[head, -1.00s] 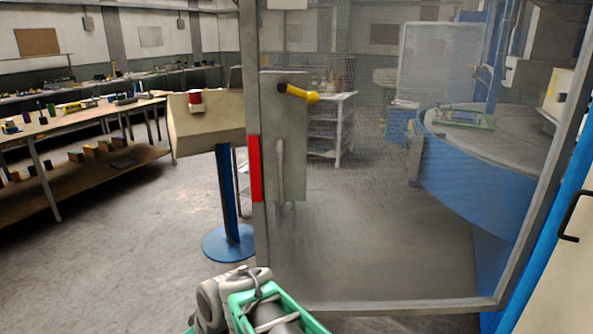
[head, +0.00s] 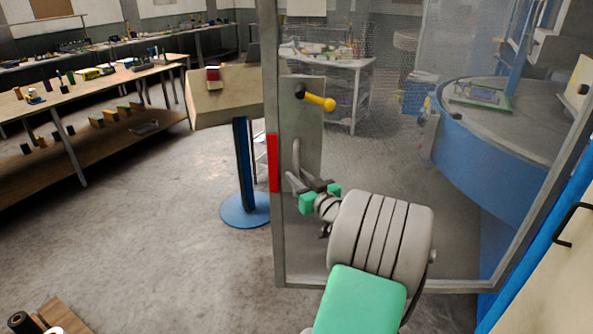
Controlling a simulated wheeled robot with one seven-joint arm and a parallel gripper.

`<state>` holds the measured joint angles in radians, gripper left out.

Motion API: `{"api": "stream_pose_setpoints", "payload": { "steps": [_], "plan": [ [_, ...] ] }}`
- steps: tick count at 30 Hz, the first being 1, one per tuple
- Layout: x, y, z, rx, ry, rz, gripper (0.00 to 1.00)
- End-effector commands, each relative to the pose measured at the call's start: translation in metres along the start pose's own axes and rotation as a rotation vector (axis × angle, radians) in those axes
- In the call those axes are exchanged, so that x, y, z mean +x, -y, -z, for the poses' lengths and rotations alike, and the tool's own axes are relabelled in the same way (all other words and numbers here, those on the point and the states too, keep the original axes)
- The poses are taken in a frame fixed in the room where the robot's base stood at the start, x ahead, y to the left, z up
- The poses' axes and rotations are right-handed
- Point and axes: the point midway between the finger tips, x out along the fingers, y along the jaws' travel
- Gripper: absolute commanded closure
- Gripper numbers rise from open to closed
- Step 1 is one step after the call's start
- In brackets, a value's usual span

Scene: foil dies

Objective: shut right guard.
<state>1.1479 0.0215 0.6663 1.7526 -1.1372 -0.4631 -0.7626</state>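The guard is a see-through mesh door in a grey metal frame (head: 278,235), with a red strip (head: 273,163) on its left edge. It stands across the middle and right of the head view. A grey plate on it carries a yellow-knobbed lever (head: 317,101) and, lower down, a curved grey pull handle (head: 296,158). My gripper (head: 314,186), with green and dark parts, is at the lower end of the pull handle. My arm hides part of the gripper. I cannot tell whether its fingers touch or enclose the handle, or how far apart they are.
A blue round machine table (head: 478,165) is behind the mesh. A sloped console (head: 225,108) on a blue post with a round base (head: 246,210) stands just left of the door. A workbench (head: 95,100) is at left. The floor between is clear.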

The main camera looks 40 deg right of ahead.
Motion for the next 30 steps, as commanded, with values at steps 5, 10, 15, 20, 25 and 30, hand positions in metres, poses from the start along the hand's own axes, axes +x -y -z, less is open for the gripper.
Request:
{"api": "stream_pose_setpoints", "payload": {
  "steps": [5,10,15,20,25,30],
  "plan": [
    [0.0092,0.0003,-0.0001,0.001,0.0,0.0,0.75],
    [0.0088,0.0003,-0.0006,0.001,0.0,0.0,0.76],
    [0.0087,0.0004,-0.0006,0.001,0.001,0.0,0.9],
    [0.0086,0.0003,-0.0005,0.001,0.001,0.0,1.0],
    [0.0085,0.0003,-0.0006,0.001,0.001,0.0,1.0],
    [0.0085,0.0003,-0.0006,0.001,0.001,0.0,1.0]
  ]
}}
